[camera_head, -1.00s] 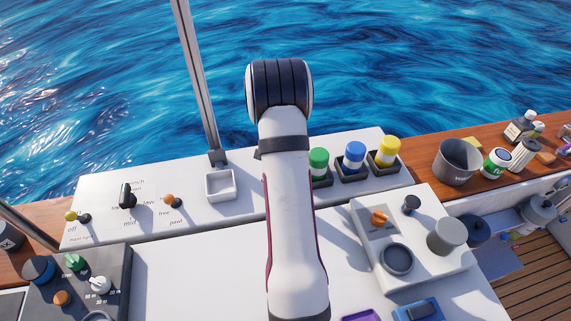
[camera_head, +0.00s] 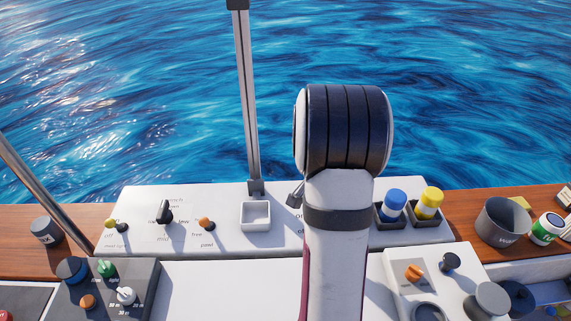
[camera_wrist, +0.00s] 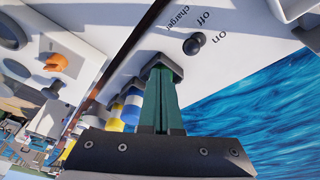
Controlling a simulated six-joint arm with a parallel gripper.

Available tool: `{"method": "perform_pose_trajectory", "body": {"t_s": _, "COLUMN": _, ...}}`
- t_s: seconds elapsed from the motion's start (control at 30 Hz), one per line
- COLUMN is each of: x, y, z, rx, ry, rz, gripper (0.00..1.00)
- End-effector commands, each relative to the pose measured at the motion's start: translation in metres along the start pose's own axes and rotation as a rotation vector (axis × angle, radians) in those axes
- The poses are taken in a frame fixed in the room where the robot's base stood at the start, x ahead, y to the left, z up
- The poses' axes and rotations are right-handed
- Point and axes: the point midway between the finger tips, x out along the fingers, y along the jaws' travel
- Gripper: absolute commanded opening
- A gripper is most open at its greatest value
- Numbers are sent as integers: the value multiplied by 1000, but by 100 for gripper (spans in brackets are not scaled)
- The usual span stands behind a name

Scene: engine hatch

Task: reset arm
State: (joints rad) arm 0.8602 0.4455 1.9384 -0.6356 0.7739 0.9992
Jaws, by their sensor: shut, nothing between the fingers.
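My gripper (camera_wrist: 163,78) shows in the wrist view, with its two green fingers together and nothing between them. It is raised near the white panel (camera_wrist: 185,30), close to a black charger switch (camera_wrist: 195,43) marked on and off; I cannot tell whether it touches anything. In the head view my arm (camera_head: 340,190) stands upright at centre right, and the gripper itself is hidden there. The arm covers part of the white panel (camera_head: 140,200).
Blue (camera_head: 393,205) and yellow (camera_head: 429,203) capped items stand in dark holders right of my arm. A white square tray (camera_head: 256,215) and a metal post (camera_head: 247,100) are to its left. A grey cup (camera_head: 503,222) stands at the right. Open water lies behind.

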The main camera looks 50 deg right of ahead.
Motion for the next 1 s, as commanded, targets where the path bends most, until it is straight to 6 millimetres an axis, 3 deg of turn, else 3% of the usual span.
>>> {"method": "perform_pose_trajectory", "body": {"t_s": 0.07, "x": -2, "y": -1, "z": 2, "rx": -7, "ry": -1, "rz": -2, "gripper": 0}}
{"method": "perform_pose_trajectory", "body": {"t_s": 0.13, "x": -18, "y": -5, "z": 17, "rx": -55, "ry": -9, "rz": -13, "gripper": 0}}
{"method": "perform_pose_trajectory", "body": {"t_s": 0.17, "x": -31, "y": -7, "z": 30, "rx": -97, "ry": -16, "rz": -23, "gripper": 0}}
{"method": "perform_pose_trajectory", "body": {"t_s": 0.27, "x": -89, "y": -2, "z": 101, "rx": -318, "ry": -68, "rz": -70, "gripper": 0}}
{"method": "perform_pose_trajectory", "body": {"t_s": 0.3, "x": -112, "y": 7, "z": 136, "rx": -429, "ry": -99, "rz": -94, "gripper": 0}}
{"method": "perform_pose_trajectory", "body": {"t_s": 0.4, "x": -154, "y": 49, "z": 215, "rx": -714, "ry": -187, "rz": -159, "gripper": 0}}
{"method": "perform_pose_trajectory", "body": {"t_s": 0.53, "x": -180, "y": 112, "z": 284, "rx": -1033, "ry": -296, "rz": -240, "gripper": 0}}
{"method": "perform_pose_trajectory", "body": {"t_s": 0.6, "x": -184, "y": 137, "z": 304, "rx": -1148, "ry": -338, "rz": -270, "gripper": 0}}
{"method": "perform_pose_trajectory", "body": {"t_s": 0.7, "x": -186, "y": 155, "z": 316, "rx": -1231, "ry": -368, "rz": -292, "gripper": 0}}
{"method": "perform_pose_trajectory", "body": {"t_s": 1.0, "x": -186, "y": 157, "z": 317, "rx": -1238, "ry": -372, "rz": -294, "gripper": 0}}
